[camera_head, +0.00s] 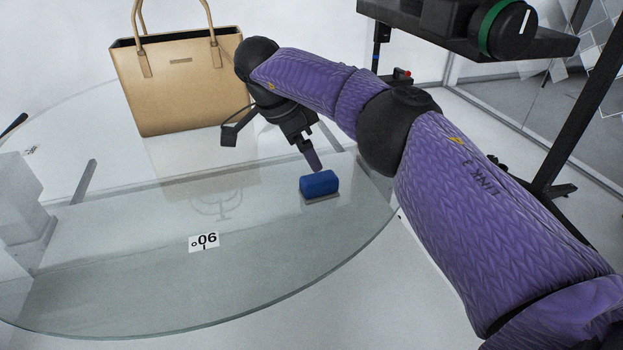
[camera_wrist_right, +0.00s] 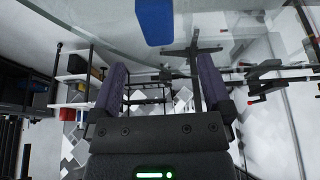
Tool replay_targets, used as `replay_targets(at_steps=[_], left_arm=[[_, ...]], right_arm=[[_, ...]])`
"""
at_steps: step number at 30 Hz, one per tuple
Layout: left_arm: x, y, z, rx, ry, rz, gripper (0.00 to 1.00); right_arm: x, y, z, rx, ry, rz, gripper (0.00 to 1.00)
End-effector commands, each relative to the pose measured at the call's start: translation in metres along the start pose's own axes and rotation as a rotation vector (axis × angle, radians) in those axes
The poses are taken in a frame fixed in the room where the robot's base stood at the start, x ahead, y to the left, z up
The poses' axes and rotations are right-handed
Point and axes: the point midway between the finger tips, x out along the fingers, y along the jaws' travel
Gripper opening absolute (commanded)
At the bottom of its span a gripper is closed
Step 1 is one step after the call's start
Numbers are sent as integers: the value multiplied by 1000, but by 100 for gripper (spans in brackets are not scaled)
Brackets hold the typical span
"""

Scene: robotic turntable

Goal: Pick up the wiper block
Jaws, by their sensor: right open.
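The wiper block (camera_head: 319,182) is a small blue block with a pale underside. It rests on the glass tabletop (camera_head: 140,262), near the right part of its edge. In the right wrist view the blue block (camera_wrist_right: 154,20) shows at the top, cut off by the frame edge, beyond the fingertips. My right gripper (camera_head: 313,160) points down just above and behind the block in the head view. In the wrist view its two fingers (camera_wrist_right: 160,72) are apart with nothing between them. Whether a fingertip touches the block is unclear. My left gripper is not in view.
A tan handbag (camera_head: 185,85) stands behind on the left. A white label (camera_head: 204,241) reading 90° lies at the front of the glass. A dark stand with a green-ringed knob (camera_head: 507,28) is at the upper right. The glass left of the block is mostly clear.

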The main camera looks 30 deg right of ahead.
Motion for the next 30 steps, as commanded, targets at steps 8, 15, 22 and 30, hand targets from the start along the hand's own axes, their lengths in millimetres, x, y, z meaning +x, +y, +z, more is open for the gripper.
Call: replay_targets(at_steps=[8,15,22,30], left_arm=[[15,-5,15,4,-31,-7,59],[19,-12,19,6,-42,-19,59],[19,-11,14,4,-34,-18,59],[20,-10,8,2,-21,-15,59]], right_arm=[[54,2,4,-1,-1,4,100],[78,2,3,-1,0,1,100],[77,2,3,-1,-1,1,70],[76,2,3,-1,-1,1,13]])
